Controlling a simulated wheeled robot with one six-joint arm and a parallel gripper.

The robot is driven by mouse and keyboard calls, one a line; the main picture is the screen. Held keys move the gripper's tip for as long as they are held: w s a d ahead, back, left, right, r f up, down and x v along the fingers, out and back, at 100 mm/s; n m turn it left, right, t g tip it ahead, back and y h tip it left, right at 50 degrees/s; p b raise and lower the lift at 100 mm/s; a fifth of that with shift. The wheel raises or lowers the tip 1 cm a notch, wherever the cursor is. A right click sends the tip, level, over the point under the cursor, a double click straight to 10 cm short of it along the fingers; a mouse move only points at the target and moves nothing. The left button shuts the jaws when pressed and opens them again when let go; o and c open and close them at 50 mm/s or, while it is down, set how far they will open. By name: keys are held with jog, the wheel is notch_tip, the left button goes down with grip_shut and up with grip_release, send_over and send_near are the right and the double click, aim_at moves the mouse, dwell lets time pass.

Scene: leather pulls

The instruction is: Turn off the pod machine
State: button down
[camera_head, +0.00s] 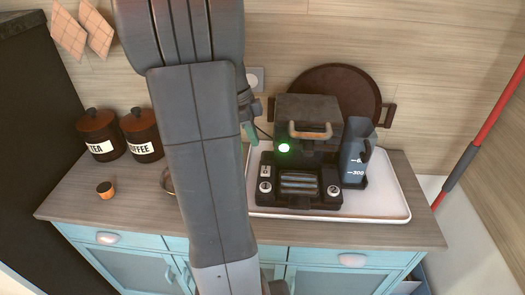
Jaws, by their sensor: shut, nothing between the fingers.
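The pod machine (308,118) is a dark box with a tan handle on its front. It stands on a white tray (385,207) on the counter. A green light (284,148) glows at the left of its front. Its low front part carries a grille and a small round white-marked knob or button on each side (265,187). My gripper (251,133) shows partly past the right edge of my arm, just left of the machine's upper body. It looks shut and empty, with a visible gap in the picture between it and the green light.
A grey jug (355,157) stands right of the machine, and a round brown tray (333,92) leans behind it. TEA (97,135) and COFFEE (142,135) canisters and a small copper cup (105,189) are at left. My arm hides the counter's middle.

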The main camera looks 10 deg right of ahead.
aim_at(266, 172)
jog(key=shift+r, duration=0.1)
dwell(0.3)
jog(key=x, duration=1)
jog(key=shift+p, duration=0.4)
